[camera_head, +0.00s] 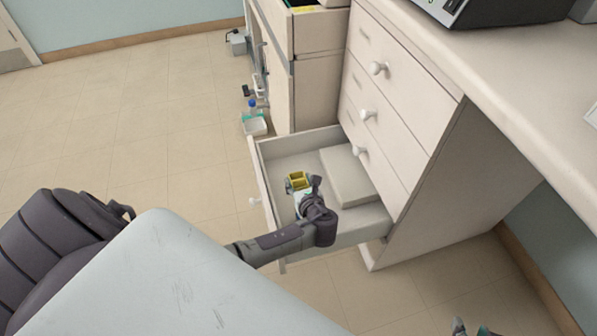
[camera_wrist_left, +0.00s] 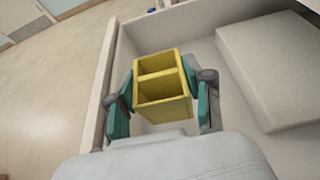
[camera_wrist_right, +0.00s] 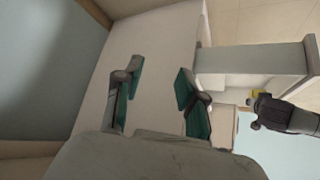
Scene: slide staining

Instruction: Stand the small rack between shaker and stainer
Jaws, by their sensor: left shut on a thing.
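The small rack (camera_head: 298,179) is yellow, with open square compartments, and it is over the open bottom drawer. In the left wrist view the rack (camera_wrist_left: 163,88) sits between the two teal-padded fingers of my left gripper (camera_wrist_left: 160,98), which is shut on it. Whether the rack touches the drawer floor I cannot tell. My right gripper (camera_wrist_right: 158,76) is open and empty beside the cabinet's side panel; its tips show at the bottom right of the head view (camera_head: 472,328). A dark device (camera_head: 490,8) stands on the counter, cut off by the frame; I cannot tell whether it is shaker or stainer.
The open drawer (camera_head: 262,172) also holds a pale flat block (camera_head: 345,176). Closed drawers (camera_head: 395,80) rise above it below the white counter (camera_head: 510,95). Small items, including a blue-capped bottle (camera_head: 252,106), are beyond the drawer. The tiled floor at left is clear.

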